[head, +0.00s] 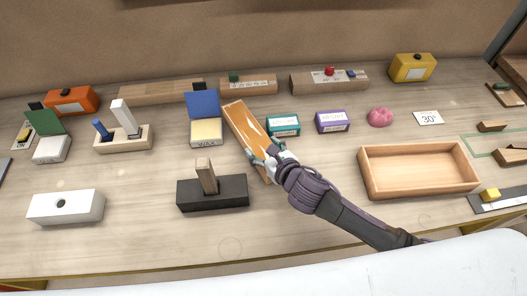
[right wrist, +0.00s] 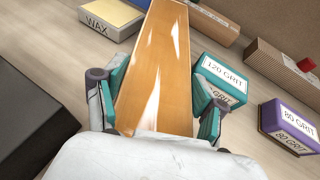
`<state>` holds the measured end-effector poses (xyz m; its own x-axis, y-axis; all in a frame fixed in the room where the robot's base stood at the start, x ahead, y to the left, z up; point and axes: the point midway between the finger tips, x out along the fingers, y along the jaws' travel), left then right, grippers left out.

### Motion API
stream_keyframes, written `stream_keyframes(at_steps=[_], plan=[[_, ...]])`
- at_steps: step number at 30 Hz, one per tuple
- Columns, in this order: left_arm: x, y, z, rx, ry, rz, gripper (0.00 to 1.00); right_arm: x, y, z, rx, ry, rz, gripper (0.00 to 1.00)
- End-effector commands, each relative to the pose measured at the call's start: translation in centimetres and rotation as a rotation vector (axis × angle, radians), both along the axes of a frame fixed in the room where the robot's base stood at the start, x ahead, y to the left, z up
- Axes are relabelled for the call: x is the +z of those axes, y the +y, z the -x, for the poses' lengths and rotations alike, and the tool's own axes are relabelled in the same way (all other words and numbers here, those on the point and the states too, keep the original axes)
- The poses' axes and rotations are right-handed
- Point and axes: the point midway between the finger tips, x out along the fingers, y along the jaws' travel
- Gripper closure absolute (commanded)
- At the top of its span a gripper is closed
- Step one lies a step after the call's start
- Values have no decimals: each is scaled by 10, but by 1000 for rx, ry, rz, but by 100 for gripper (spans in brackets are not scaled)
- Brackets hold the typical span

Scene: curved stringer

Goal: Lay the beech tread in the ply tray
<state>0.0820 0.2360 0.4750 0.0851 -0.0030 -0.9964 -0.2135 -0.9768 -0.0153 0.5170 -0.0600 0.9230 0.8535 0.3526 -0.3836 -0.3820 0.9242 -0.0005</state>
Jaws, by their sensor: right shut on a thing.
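The beech tread (head: 243,128) is a long orange-brown board with pale streaks, slanting across the middle of the bench in the head view. My right gripper (head: 266,162) is shut on its near end. In the right wrist view the tread (right wrist: 160,60) runs away from me between the teal fingers of the gripper (right wrist: 158,100). I cannot tell whether its far end touches the bench. The ply tray (head: 425,188) is an empty, open wooden box to the right of the gripper. My left gripper is not in view.
The teal 120 grit box (head: 283,125) stands close to the tread's right side, with a purple grit box (head: 332,121) beyond. The wax box (head: 206,132) is close on its left. A black block with a wooden post (head: 212,194) stands nearer. A pink lump (head: 380,117) lies behind the tray.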

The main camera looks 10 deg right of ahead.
Motion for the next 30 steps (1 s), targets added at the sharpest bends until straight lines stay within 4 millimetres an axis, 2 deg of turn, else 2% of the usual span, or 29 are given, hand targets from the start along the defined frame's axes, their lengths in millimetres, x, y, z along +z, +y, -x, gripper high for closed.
stream_keyframes(at_steps=[4,16,17,18,21,30], plan=[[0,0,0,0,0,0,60,-16,1,0,0,-3,-4,96],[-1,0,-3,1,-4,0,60,-21,1,0,2,-6,-2,96],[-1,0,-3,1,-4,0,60,-24,0,0,1,0,0,28],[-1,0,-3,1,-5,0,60,-23,0,0,1,0,0,21],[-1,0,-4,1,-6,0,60,-23,0,0,1,0,0,5],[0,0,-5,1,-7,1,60,-23,0,1,1,0,0,5]])
